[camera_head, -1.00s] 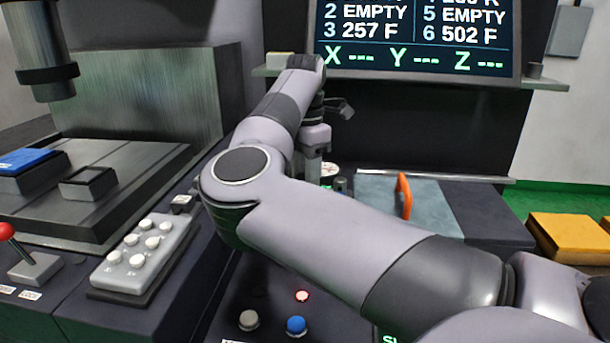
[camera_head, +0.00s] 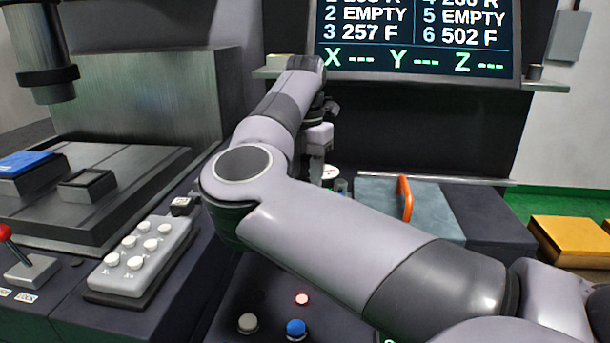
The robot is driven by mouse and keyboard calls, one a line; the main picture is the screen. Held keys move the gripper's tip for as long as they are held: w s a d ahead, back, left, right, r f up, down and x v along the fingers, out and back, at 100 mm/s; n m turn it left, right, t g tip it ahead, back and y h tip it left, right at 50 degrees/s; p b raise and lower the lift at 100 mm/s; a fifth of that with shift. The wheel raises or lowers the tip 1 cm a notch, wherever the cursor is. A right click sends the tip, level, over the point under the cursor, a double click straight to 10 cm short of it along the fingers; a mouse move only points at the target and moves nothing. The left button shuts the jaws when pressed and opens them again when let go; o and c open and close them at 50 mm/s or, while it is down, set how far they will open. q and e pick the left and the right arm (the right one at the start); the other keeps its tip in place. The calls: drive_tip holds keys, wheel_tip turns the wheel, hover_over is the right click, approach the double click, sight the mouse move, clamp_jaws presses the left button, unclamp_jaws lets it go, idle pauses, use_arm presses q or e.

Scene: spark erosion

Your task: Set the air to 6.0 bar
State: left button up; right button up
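A small round white face with a red mark (camera_head: 330,172), which looks like a gauge dial, shows at the back of the console, partly hidden by my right arm. A small dark cylindrical part (camera_head: 341,186) stands beside it; I cannot tell whether it is the air regulator knob. No pressure reading is legible. My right arm comes in from the right, bends at the left and reaches back, with its wrist hanging down just left of the dial. My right gripper (camera_head: 316,172) is mostly hidden behind the arm, and its fingertips cannot be made out. My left gripper is out of view.
A keypad (camera_head: 140,258) and a red-knobbed lever (camera_head: 22,262) are at left. An orange handle (camera_head: 405,198) stands right of the dial. A screen (camera_head: 415,38) is behind.

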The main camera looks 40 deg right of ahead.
drive_tip(key=o, duration=1.1)
